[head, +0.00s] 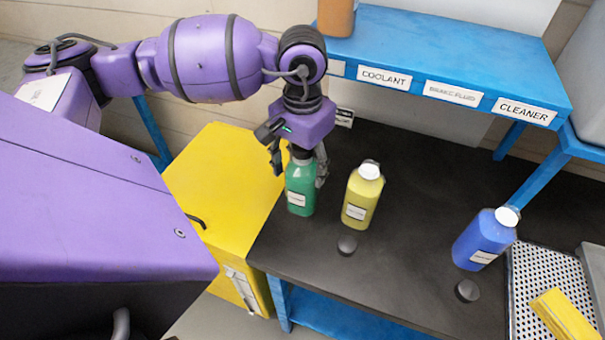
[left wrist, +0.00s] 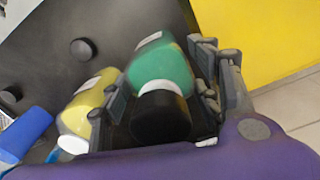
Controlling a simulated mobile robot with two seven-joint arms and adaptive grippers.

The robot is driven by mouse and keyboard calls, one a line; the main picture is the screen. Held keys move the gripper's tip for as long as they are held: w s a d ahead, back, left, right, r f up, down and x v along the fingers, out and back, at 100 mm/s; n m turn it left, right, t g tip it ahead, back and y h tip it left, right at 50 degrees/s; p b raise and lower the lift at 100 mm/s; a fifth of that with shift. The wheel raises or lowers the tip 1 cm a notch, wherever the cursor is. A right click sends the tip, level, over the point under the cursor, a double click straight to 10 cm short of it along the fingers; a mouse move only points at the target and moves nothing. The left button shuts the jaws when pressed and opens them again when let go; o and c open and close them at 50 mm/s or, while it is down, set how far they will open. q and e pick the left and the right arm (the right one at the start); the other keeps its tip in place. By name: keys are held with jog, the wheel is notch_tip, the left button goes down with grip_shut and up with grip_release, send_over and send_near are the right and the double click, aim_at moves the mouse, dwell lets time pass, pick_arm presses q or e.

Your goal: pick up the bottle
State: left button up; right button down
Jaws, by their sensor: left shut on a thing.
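A green bottle (head: 300,197) with a white label stands upright at the left end of the black bench top. My left gripper (head: 299,172) comes down from above and is shut on the green bottle, a finger on each side of its upper part. The left wrist view shows the green bottle (left wrist: 165,62) and its black cap between the fingers. I cannot tell whether its base touches the bench. A yellow bottle (head: 361,200) with a white cap stands just right of it. A blue bottle (head: 483,242) with a white cap stands farther right. My right gripper is not in view.
A blue shelf (head: 440,55) with coolant, brake fluid and cleaner labels stands behind, an amber container (head: 336,18) on it. Two dark discs (head: 347,246) lie on the bench (head: 400,280). A yellow cabinet (head: 215,180) stands left.

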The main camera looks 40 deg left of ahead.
pick_arm(q)
grip_shut()
jog(key=shift+r, duration=0.1)
